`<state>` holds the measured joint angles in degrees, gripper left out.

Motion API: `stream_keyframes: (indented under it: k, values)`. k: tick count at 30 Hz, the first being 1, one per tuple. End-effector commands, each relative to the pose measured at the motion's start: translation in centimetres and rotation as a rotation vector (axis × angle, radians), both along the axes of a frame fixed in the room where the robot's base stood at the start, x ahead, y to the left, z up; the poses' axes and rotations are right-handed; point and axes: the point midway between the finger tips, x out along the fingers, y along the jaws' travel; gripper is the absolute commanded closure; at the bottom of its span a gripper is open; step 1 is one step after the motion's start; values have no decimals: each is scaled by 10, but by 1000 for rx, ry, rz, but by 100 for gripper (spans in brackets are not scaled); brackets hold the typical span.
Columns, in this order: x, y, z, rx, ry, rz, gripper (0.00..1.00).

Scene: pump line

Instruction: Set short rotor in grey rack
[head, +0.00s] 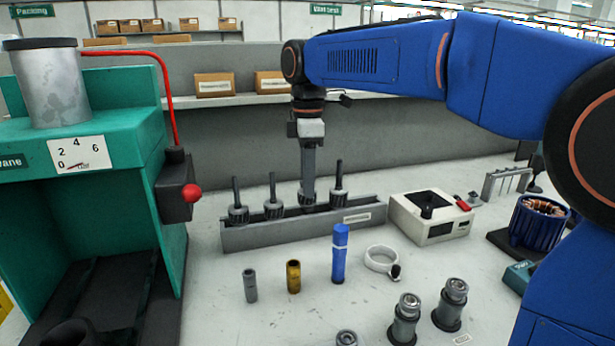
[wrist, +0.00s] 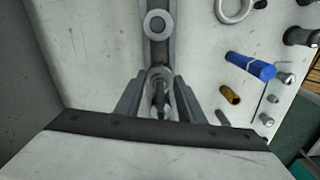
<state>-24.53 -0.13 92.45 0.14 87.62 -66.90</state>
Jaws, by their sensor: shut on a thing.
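The grey rack (head: 290,237) is a long, low trough across the middle of the table. Three dark rotors with upright shafts stand in it: two to the left (head: 238,212) (head: 273,208) and one at the right (head: 338,196). My gripper (head: 308,185) points straight down over the rack, shut on a rotor (head: 308,199) between them. The held rotor's body is about level with its neighbours; whether it rests on the rack floor is hidden. Its shaft is between the fingers, so its length is unclear. The wrist view shows the held rotor (wrist: 158,88) between both fingers.
A white box device (head: 430,217) is right of the rack. A green press (head: 100,130) stands left.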

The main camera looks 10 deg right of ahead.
Motion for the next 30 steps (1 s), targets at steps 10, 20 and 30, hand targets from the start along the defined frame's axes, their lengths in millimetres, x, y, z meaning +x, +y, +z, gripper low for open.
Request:
stream_keyframes:
  k: [10,20,30]
  values:
    - [0,0,-8,0,0,0,100]
    - [0,0,-15,0,-1,0,100]
    - [0,0,-19,0,0,0,100]
